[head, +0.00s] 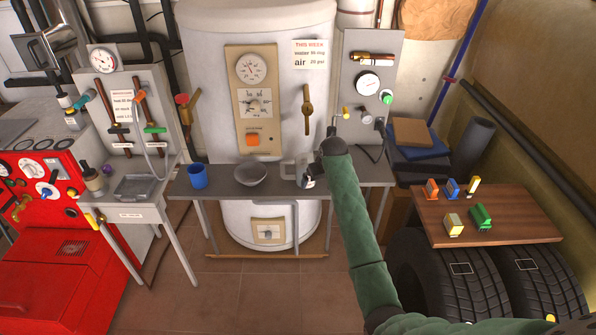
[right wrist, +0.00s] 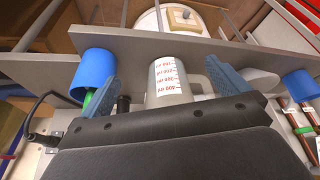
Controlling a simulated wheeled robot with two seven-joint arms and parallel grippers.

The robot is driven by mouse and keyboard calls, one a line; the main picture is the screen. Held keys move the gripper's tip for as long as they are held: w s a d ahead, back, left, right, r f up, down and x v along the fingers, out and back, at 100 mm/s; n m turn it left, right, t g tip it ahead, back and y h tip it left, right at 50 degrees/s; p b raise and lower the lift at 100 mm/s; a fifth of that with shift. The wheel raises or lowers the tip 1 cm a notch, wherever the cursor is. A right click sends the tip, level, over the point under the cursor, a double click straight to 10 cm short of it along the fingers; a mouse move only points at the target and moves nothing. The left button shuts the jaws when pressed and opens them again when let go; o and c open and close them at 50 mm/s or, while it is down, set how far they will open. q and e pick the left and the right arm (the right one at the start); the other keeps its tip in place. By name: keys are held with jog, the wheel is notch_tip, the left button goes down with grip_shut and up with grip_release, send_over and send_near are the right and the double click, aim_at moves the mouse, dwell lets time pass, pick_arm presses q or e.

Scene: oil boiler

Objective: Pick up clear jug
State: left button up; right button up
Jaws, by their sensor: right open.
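The clear jug (head: 302,168) stands upright on the narrow grey shelf in front of the white boiler, its handle toward the left in the head view. In the right wrist view the jug (right wrist: 166,80) shows red measuring marks on a white patch. My right gripper (head: 316,165) is at the jug and partly covers it in the head view. In the right wrist view its two blue-grey fingers (right wrist: 162,84) are apart, one on each side of the jug. I cannot tell whether they touch it. My left gripper is out of view.
A grey bowl (head: 250,174) and a blue cup (head: 198,177) stand left of the jug on the shelf (head: 226,187). Another blue cup (right wrist: 93,68) is close beside one finger in the right wrist view. The boiler (head: 205,90) rises behind.

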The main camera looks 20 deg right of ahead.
jog(key=p, duration=0.3)
send_near(306, 165)
jog(key=s+f, duration=0.1)
jog(key=s, duration=0.1)
jog(key=s+a+f, duration=0.1)
jog(key=f, duration=0.1)
jog(key=shift+s+a+f, duration=0.1)
jog(key=shift+s+f, duration=0.15)
jog(key=shift+s, duration=0.15)
jog(key=w, duration=0.2)
jog(key=w+p, duration=0.1)
jog(key=shift+w+a+r, duration=0.1)
jog(key=shift+a, duration=0.15)
jog(key=shift+x, duration=1.2)
jog(key=shift+w+f, duration=0.1)
jog(key=shift+f, duration=0.35)
jog(key=c, duration=1.2)
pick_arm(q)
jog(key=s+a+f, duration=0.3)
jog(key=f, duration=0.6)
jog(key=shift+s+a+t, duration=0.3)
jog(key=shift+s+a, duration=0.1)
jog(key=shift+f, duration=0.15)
